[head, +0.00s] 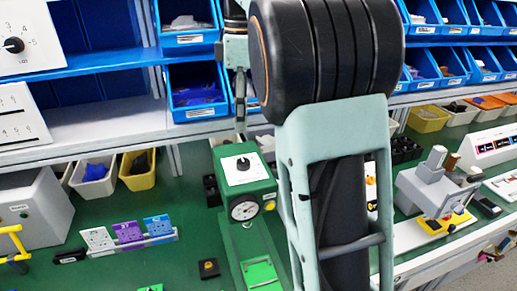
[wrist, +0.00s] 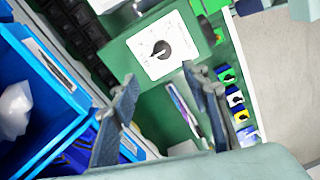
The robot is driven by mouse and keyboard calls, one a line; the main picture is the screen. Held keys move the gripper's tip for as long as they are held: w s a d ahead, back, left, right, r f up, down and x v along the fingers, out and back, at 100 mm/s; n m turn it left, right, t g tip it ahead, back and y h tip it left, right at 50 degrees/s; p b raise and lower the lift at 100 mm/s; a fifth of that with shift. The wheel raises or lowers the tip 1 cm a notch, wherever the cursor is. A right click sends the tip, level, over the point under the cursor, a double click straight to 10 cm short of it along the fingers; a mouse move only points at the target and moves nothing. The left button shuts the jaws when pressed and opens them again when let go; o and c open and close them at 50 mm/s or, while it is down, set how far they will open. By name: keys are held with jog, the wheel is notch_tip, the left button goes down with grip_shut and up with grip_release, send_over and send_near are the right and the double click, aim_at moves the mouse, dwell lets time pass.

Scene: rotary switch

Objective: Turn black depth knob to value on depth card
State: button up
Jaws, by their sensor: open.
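A black knob (head: 243,163) sits on a white dial plate (head: 240,174) on top of a green machine (head: 262,190) with a round gauge. The knob (wrist: 161,49) and its dial also show in the wrist view, beyond the fingertips. My gripper (wrist: 160,76) is open and empty, its two dark fingers apart, with the knob between their lines and not touched. In the head view my arm partly hides the gripper above the machine. White, purple and blue cards (head: 127,233) stand in a holder at left; their values are too small to read, and I cannot tell which is the depth card.
Blue bins (head: 197,90) hang on the shelf behind. A white panel with another black knob (head: 14,45) is at the upper left. A grey box (head: 35,210) stands at left, and a grey device (head: 432,190) at right.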

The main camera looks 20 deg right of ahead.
aim_at(242, 161)
jog(key=shift+n, duration=0.5)
jog(key=f, duration=0.3)
jog(key=f+b, duration=0.1)
jog(key=f, duration=0.7)
jog(key=shift+s+a+f, duration=0.2)
jog(key=shift+s+a, duration=0.05)
jog(key=shift+s, duration=0.1)
jog(key=c, duration=1.2)
